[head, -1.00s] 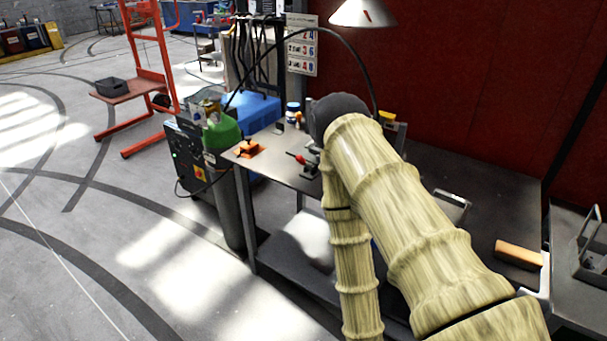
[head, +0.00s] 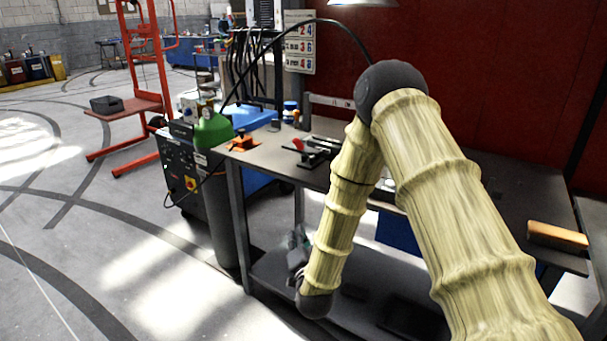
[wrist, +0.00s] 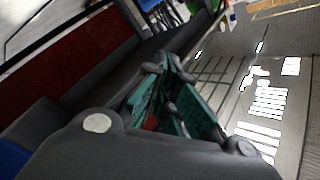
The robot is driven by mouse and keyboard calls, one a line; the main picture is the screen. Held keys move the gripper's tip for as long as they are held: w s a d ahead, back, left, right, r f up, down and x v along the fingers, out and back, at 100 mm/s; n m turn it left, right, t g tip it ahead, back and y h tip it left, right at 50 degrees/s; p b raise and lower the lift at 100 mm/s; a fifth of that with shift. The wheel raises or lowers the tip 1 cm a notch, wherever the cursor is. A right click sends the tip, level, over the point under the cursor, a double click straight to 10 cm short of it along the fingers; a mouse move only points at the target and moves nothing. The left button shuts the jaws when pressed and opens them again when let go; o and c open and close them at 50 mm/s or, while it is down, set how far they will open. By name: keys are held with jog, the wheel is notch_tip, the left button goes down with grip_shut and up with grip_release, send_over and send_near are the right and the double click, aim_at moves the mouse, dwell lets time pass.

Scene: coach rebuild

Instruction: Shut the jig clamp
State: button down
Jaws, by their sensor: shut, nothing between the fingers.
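The jig clamp (head: 318,152) is a dark metal device with a red-tipped handle (head: 298,144), on the bench top left of my arm. My forearm hides part of its right side. I cannot tell from this far whether its lever is up or down. My gripper (head: 294,242) is low in front of the bench, below the top's edge and well apart from the clamp. In the wrist view its teal-padded fingers (wrist: 172,90) are shut with nothing held. The clamp is not recognisable in the wrist view; a small red patch there is unclear.
The grey bench (head: 460,188) has a lower shelf near my gripper. An orange clamp-like piece (head: 243,142) lies at the top's left corner; a tan block (head: 557,236) lies at right. A welding machine (head: 185,170) and green cylinder (head: 212,132) stand left.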

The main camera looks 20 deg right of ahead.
jog(key=w+d+r+m+t+h+b, duration=0.1)
jog(key=w+r+m+t+h+b, duration=0.1)
jog(key=r, duration=0.3)
jog(key=w+d+r+m+t+h+b, duration=0.2)
jog(key=r+m+t+h+b, duration=0.1)
jog(key=r+m+b, duration=0.1)
jog(key=shift+r+m+h+b, duration=0.35)
jog(key=shift+r+m+h, duration=0.05)
jog(key=shift+r, duration=0.5)
jog(key=shift+a, duration=0.1)
jog(key=p, duration=0.2)
send_near(302, 150)
jog(key=w+r, duration=0.1)
jog(key=w+d+r, duration=0.1)
jog(key=w+r, duration=0.2)
jog(key=r, duration=0.1)
jog(key=shift+w+d+r, duration=0.25)
jog(key=shift+d, duration=0.15)
